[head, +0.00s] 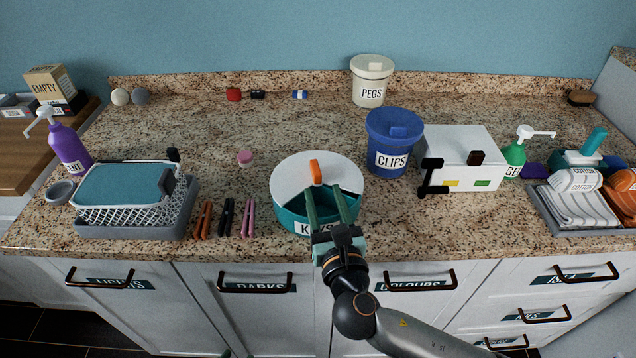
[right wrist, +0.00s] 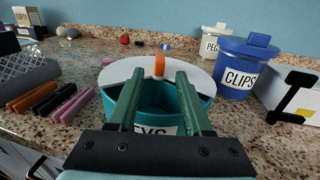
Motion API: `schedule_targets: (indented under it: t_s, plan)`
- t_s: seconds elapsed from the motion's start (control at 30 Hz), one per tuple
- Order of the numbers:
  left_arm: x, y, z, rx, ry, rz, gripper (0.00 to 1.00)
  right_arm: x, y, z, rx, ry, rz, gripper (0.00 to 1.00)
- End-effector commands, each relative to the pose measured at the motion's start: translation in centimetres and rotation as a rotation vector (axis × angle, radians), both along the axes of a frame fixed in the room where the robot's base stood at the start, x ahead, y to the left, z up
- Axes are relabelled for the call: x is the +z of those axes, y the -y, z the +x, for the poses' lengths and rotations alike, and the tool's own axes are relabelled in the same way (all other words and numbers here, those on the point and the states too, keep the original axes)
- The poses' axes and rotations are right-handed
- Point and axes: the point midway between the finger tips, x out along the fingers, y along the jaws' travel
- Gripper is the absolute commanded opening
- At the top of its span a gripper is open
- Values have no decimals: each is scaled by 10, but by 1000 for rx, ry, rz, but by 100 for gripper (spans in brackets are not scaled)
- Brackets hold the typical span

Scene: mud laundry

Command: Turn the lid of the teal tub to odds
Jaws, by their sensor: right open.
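The teal tub (head: 293,221) stands near the front edge of the counter, its label partly hidden by my right gripper. It also shows in the right wrist view (right wrist: 198,107). Its round white lid (head: 294,178) has an orange handle (head: 316,172) standing up on it. The lid has a cut-out on the front side, where the teal inside shows. My right gripper (head: 325,191) is open, its two green fingers apart over the front of the tub and pointing at the handle. The handle (right wrist: 159,66) is beyond the fingertips, with nothing between them.
The blue CLIPS tub (head: 388,160) and a white box (head: 465,150) stand to the right. A white PEGS tub (head: 371,95) is behind. Orange, black and pink pegs (head: 226,217) lie left of the teal tub, beside a wire basket (head: 130,205). The counter behind the teal tub is mostly clear.

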Motion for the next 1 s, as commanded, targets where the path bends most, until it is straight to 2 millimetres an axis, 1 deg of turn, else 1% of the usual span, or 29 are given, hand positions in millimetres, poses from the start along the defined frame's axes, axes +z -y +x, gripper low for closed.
schedule_targets:
  t_s: [0.03,0.1,0.2,0.3,0.43,0.67,0.7,1.0]
  plan:
    - [-9,0,0,0,-1,0,50,-3,-2,11,-1,4,1,50]
    - [-14,0,0,0,-1,0,50,-3,-5,23,-1,3,0,50]
    - [-20,0,-1,0,-1,0,50,-2,-7,37,-1,2,0,50]
    - [-23,0,-1,-1,-2,0,50,-2,-9,46,-1,1,0,50]
    - [-25,0,-1,-1,-2,0,50,-1,-10,52,-1,-2,0,50]
    - [-24,0,-1,-1,-2,0,50,0,-10,53,-1,-2,1,50]
    - [-24,0,-1,-1,-2,0,50,0,-10,53,0,-2,1,49]
    - [-24,0,-1,-1,-3,0,50,0,-10,52,0,-2,1,15]
